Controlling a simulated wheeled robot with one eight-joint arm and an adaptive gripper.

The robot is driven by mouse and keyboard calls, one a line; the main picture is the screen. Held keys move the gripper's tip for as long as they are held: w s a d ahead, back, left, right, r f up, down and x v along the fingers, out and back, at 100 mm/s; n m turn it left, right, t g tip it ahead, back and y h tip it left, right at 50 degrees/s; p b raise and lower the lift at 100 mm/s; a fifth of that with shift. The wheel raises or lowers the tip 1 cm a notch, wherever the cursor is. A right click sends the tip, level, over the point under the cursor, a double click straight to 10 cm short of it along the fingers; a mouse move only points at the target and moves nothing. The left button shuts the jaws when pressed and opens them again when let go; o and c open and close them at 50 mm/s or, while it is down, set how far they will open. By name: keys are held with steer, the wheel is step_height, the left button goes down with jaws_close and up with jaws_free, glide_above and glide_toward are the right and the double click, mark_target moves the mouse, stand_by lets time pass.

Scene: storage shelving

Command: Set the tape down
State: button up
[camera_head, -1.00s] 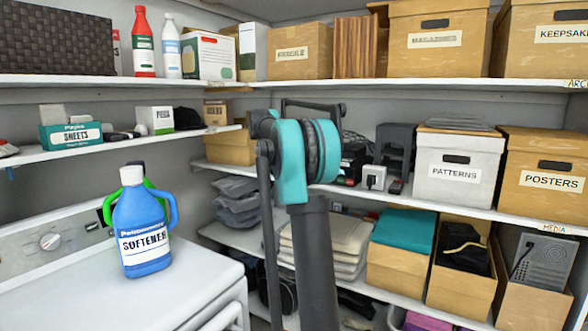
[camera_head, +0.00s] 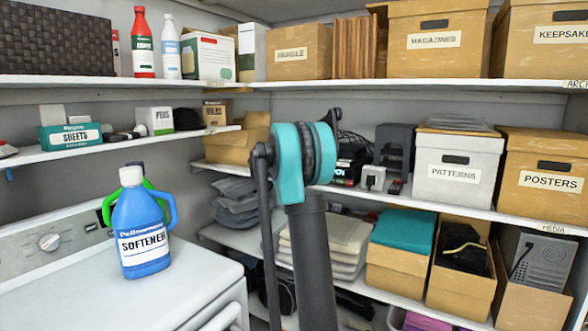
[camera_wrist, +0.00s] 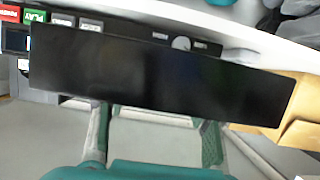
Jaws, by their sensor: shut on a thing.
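A flat black slab, which I take to be the tape (camera_wrist: 160,75), spans the wrist view and tilts down to the right. My gripper (camera_wrist: 157,115) is shut on it, with one finger on each side below the slab. The slab's face is plain black, with no label visible. In the head view my own arm covers the middle of the shelves, and neither the gripper nor the held slab can be made out there.
In the wrist view a dark device with labelled buttons (camera_wrist: 62,20) and a knob lies behind the slab, and a cardboard box (camera_wrist: 270,120) is at right. The head view shows a white PATTERNS box (camera_head: 455,195) and a charger (camera_head: 373,178) on the middle shelf.

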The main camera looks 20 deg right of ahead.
steer(key=shift+f, duration=0.2)
steer(key=o, duration=1.2)
steer(key=shift+o, duration=0.2)
steer(key=shift+r, duration=0.25)
steer(key=v, duration=1.2)
steer(key=shift+s+f, duration=0.1)
